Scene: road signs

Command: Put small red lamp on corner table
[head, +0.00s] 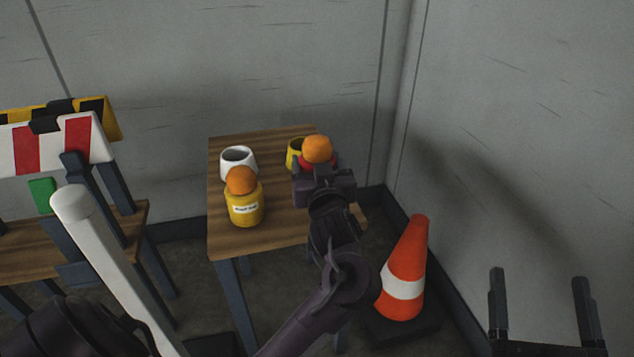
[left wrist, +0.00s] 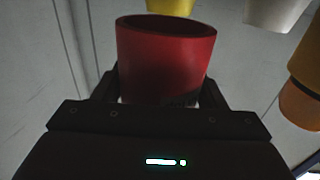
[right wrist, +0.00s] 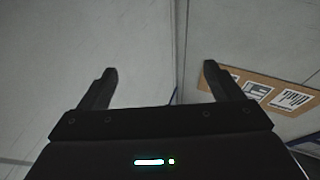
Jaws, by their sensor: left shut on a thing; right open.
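The small red lamp (head: 317,162) has an orange round top (head: 317,149) and a red body that fills the middle of the left wrist view (left wrist: 165,55). My left gripper (head: 325,185) is shut on the red body, over the back right part of the wooden corner table (head: 270,238). Whether its base touches the tabletop is not clear. My gripper hides part of the lamp in the head view. My right gripper (head: 540,290) is open and empty, at the lower right; its fingers also show in the right wrist view (right wrist: 155,85).
A yellow lamp (head: 244,207) with an orange top, a white cup (head: 238,164) and a yellow cup (head: 295,153) stand on the table. An orange cone (head: 408,262) stands right of it. Barriers (head: 55,142) and another wooden table (head: 40,243) are left. Walls meet behind.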

